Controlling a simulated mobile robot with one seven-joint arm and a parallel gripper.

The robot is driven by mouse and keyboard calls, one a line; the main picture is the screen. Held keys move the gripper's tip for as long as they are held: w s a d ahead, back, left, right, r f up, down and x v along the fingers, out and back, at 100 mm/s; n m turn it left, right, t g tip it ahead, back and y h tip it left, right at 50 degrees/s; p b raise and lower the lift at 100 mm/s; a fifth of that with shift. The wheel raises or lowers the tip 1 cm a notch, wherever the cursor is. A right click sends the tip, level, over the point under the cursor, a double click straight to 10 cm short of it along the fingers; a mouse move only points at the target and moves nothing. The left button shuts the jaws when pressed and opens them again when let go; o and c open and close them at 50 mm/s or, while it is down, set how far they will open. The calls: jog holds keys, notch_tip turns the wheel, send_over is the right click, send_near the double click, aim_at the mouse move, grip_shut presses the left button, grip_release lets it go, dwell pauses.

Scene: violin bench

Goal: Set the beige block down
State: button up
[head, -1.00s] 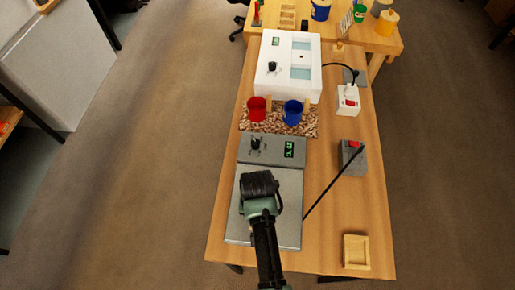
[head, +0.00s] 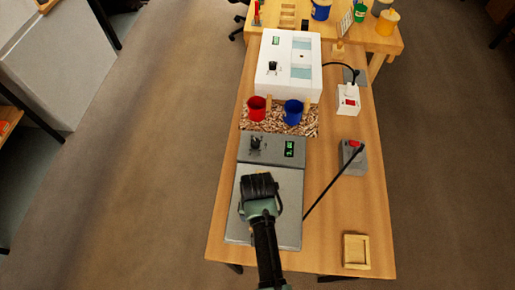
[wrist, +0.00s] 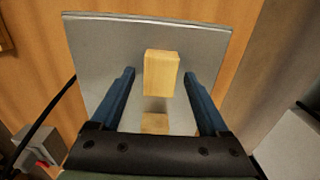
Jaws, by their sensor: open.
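The beige block (wrist: 161,73) stands on the grey metal plate (wrist: 205,45) in the wrist view, with its reflection or a second beige patch (wrist: 155,123) showing below it on the plate. My gripper (wrist: 161,88) is open, with one blue finger on each side of the block and a visible gap to both. In the head view my gripper (head: 258,187) is above the grey plate (head: 288,215), and it hides the block there.
A hotplate-like control panel (head: 272,149) with a green display adjoins the plate. A grey box with a red button (head: 353,155) and a small wooden tray (head: 356,252) are to the right. Red (head: 256,108) and blue (head: 293,112) cups stand behind.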

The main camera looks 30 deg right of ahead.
notch_tip(320, 180, up, 12)
dwell(0.4)
jog(key=shift+r, duration=0.1)
jog(key=w+r+n+t+h, duration=0.2)
jog(key=w+r+t, duration=0.7)
jog(key=w+r, duration=0.8)
jog(key=w+a+r+n+t, duration=0.1)
jog(key=a+r+t, duration=0.15)
jog(key=r, duration=0.65)
jog(key=w+a+r+n+t, duration=0.15)
jog(key=r+t, duration=0.25)
jog(key=r, duration=0.5)
jog(key=s+a+r+t, duration=0.2)
jog(key=s+r+t, duration=0.2)
jog(key=r, duration=0.6)
jog(key=s+a+r+n+t+y, duration=0.1)
jog(key=s+r+t, duration=0.3)
jog(key=r, duration=0.6)
jog(key=s+a+r+n+t+y, duration=0.1)
jog(key=s+a+r+t, duration=0.3)
jog(key=r, duration=0.6)
jog(key=shift+s, duration=1)
jog(key=shift+f, duration=0.1)
